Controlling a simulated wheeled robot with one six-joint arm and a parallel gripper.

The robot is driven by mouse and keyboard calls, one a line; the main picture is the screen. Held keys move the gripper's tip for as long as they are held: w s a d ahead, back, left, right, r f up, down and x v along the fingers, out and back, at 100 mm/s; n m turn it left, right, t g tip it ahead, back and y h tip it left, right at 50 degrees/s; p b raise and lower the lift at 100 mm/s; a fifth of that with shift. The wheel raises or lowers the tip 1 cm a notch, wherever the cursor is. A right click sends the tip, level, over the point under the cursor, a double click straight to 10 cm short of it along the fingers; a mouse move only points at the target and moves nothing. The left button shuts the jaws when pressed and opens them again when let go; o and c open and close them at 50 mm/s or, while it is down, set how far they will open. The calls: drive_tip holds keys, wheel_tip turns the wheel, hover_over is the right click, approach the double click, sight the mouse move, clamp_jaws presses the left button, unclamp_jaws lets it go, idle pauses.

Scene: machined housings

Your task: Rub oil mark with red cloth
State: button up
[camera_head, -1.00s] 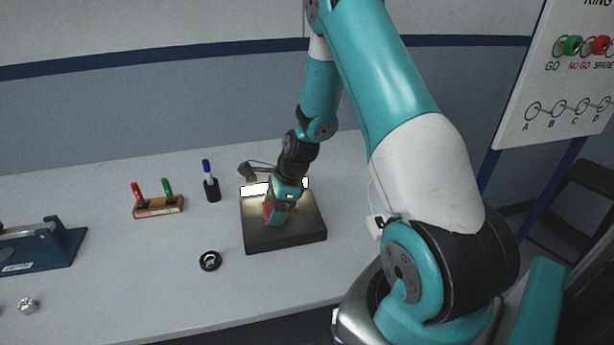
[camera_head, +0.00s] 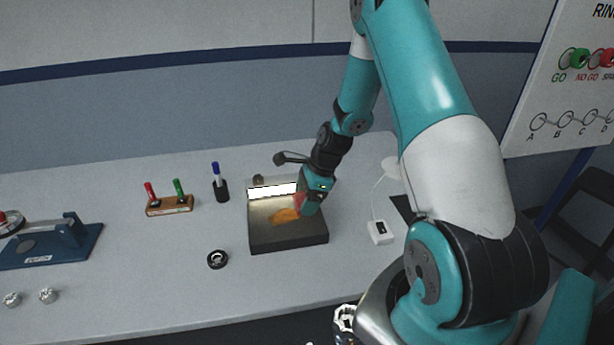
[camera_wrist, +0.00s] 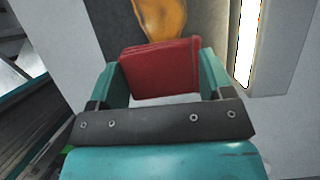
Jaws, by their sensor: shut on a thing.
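My gripper (camera_head: 308,208) is shut on the folded red cloth (camera_wrist: 160,68), which sits between its two teal fingers in the wrist view. In the head view the cloth shows as a small red patch (camera_head: 298,200) beside the fingers. The orange-brown oil mark (camera_head: 285,215) lies on the dark plate (camera_head: 285,240), just left of the gripper. In the wrist view the oil mark (camera_wrist: 162,16) shows just beyond the cloth's far edge. Whether the cloth touches the plate I cannot tell.
A bright light strip (camera_head: 272,190) runs along the plate's back. A black ring (camera_head: 217,259), a pen holder (camera_head: 221,190) and a wooden block with red and green pens (camera_head: 169,206) stand left. A white box (camera_head: 380,232) lies right. A blue fixture (camera_head: 55,245) is far left.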

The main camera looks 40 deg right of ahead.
drive_tip(key=shift+r+p, duration=1.95)
drive_tip(key=shift+r, duration=0.55)
drive_tip(key=shift+r+p, duration=0.15)
drive_tip(key=shift+p, duration=0.85)
